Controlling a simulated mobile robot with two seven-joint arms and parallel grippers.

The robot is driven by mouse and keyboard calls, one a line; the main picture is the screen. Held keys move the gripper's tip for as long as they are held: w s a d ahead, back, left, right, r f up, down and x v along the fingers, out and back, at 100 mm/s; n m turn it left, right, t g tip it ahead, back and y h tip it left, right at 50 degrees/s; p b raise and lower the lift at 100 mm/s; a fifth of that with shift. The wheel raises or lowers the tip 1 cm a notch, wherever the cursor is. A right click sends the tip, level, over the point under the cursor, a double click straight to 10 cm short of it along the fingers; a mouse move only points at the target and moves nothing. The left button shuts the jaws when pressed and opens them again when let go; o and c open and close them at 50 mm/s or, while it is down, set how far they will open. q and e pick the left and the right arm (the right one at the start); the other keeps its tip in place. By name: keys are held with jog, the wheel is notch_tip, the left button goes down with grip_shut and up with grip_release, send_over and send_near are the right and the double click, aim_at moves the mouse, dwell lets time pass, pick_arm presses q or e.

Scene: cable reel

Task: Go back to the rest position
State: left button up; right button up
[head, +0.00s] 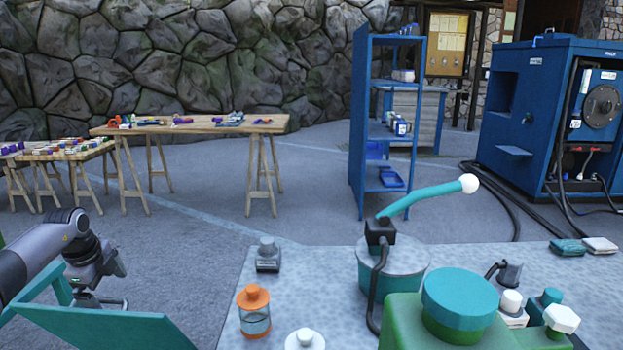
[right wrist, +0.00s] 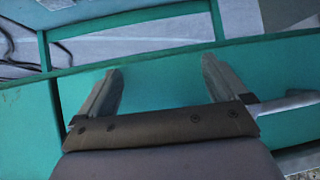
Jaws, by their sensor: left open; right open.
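My left gripper (head: 97,300) is at the lower left in the head view, at the end of the grey arm. It hangs just above and behind a teal panel (head: 110,328), and its fingers are small and partly hidden there. I see nothing held in it. My right gripper (right wrist: 158,85) shows in the right wrist view with its two fingers spread apart and nothing between them. A teal surface (right wrist: 150,100) lies behind the fingers; I cannot tell whether they touch it. The right gripper does not show in the head view.
A grey speckled table (head: 240,300) holds a teal drum (head: 402,268) with a crank handle (head: 425,197), an orange-capped jar (head: 254,312), a grey block (head: 267,256) and a green machine (head: 410,320). Beyond stand a wooden trestle table (head: 200,126), blue shelf (head: 362,120) and blue cabinet (head: 520,110).

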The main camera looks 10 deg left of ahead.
jog(key=shift+w+r, duration=0.1)
jog(key=shift+r, duration=0.15)
